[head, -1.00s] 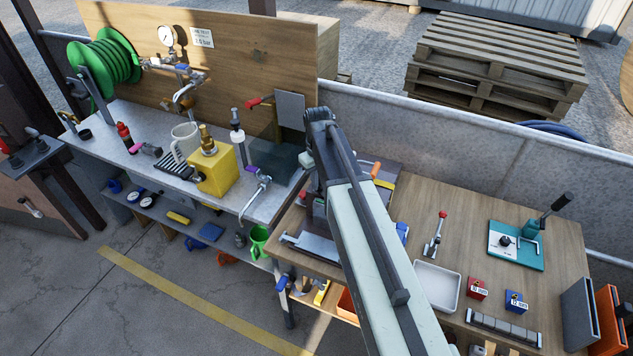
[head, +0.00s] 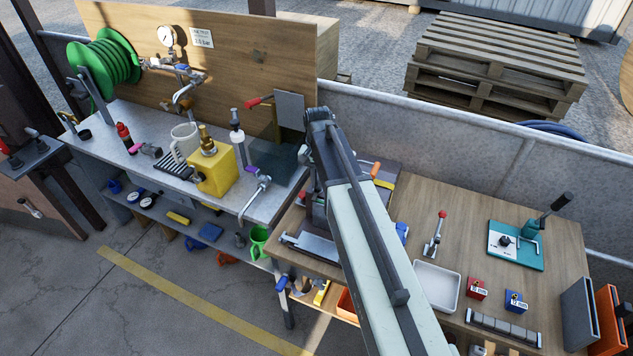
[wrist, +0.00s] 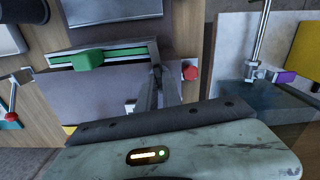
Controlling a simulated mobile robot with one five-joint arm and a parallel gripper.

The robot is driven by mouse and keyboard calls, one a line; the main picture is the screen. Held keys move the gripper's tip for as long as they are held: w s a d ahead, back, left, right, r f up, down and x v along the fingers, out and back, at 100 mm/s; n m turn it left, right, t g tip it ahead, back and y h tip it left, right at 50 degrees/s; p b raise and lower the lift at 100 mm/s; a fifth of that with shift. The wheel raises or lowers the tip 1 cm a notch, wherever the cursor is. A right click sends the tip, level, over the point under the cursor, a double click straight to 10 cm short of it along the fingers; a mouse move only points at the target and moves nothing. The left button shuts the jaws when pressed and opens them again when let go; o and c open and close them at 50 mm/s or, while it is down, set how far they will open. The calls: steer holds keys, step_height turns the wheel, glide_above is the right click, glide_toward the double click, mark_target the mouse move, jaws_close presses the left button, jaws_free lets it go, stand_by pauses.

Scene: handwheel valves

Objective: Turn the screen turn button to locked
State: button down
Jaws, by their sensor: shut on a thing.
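My gripper (wrist: 158,74) shows in the wrist view with its dark fingers close together. It is shut on a small part at the edge of a dark grey panel (wrist: 95,95). That part appears to be the screen turn button; the fingers hide most of it, so its setting cannot be read. A pale rail with a green block (wrist: 89,58) runs along the panel's edge, and a red knob (wrist: 190,72) is just right of the fingertips. In the head view my arm covers the spot.
On the wooden bench at right are a white tray (head: 437,283), a red-knobbed toggle lever (head: 435,238) and a teal plate (head: 516,258). A low wall (head: 450,150) runs behind.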

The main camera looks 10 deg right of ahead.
steer(key=shift+m, duration=0.9)
steer(key=c, duration=1.5)
jaws_free()
steer(key=shift+a, duration=0.1)
step_height(320, 180, up, 8)
steer(key=p, duration=0.8)
steer(key=shift+f, duration=0.1)
